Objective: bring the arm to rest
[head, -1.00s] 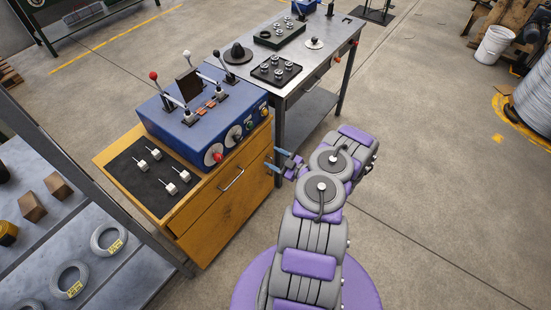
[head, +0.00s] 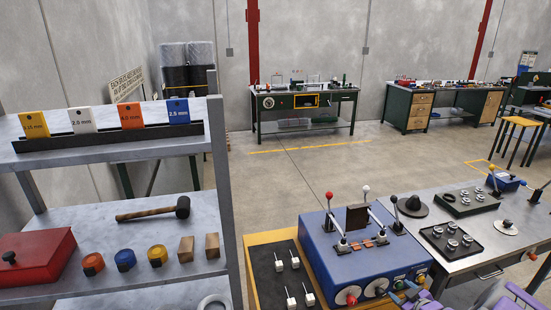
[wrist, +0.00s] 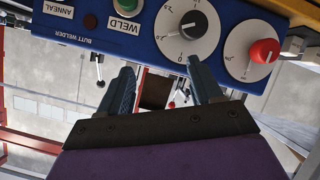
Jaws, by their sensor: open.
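My gripper (head: 404,292) shows at the bottom edge of the head view, in front of the blue butt welder (head: 365,262). Most of my arm is cut off by the frame. In the wrist view my gripper (wrist: 160,82) is open, with two blue fingers apart and nothing between them. The welder's front panel (wrist: 150,30) is just beyond the fingertips. A grey dial (wrist: 187,25) and a red-knobbed dial (wrist: 262,52) face the camera, near the right finger. I cannot tell whether a fingertip touches the panel.
The welder stands on a wooden cabinet (head: 260,240), beside a black mat with small white-topped pieces. A metal bench (head: 475,260) with trays is at right. A shelf (head: 100,205) with a mallet (head: 155,209) is at left. Open floor (head: 310,175) lies behind.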

